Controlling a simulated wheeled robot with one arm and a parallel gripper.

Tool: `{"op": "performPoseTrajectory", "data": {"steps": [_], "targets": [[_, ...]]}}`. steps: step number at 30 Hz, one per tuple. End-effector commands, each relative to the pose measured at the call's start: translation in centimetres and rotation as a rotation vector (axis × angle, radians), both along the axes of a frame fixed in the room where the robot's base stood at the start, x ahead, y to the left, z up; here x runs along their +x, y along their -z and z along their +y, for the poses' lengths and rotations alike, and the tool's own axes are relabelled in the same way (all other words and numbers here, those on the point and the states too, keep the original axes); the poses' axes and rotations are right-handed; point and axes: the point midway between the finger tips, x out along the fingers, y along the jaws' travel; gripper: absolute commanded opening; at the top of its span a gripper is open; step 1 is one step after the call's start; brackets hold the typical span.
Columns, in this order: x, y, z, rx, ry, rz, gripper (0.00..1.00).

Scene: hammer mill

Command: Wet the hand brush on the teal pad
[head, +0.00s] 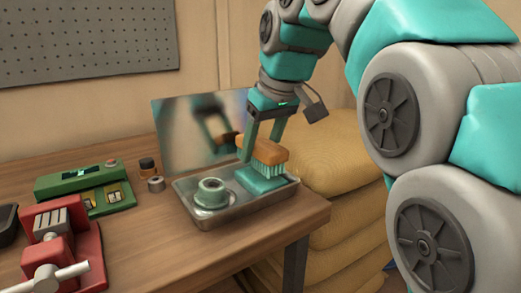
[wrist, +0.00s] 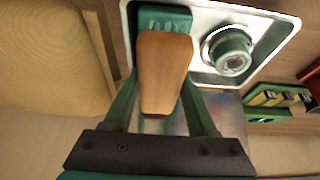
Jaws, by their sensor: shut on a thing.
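The hand brush (head: 266,150) has an orange-brown wooden back and pale teal bristles pointing down. My gripper (head: 262,138) is shut on it from above. In the wrist view the brush's wooden back (wrist: 163,75) lies between the two green fingers of my gripper (wrist: 163,100). The teal pad (head: 262,181) lies in the right part of a shallow metal tray (head: 240,213). The bristles are right over the pad and seem to meet it, though I cannot tell how firmly. In the wrist view the pad (wrist: 165,14) shows past the brush's far end; the rest is hidden.
A round green-and-grey part (head: 211,193) sits in the tray's left part. A reflective panel (head: 200,130) stands behind the tray. A green device (head: 85,188) and a red vise (head: 60,245) stand left. Stacked yellow sacks (head: 340,190) are right of the table.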

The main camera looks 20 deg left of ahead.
Motion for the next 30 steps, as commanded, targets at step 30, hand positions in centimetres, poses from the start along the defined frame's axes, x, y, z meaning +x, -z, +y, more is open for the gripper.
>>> {"op": "performPoseTrajectory", "data": {"steps": [30], "targets": [[0.0,-4.6,0.0,0.0,0.0,0.0,0.13]]}}
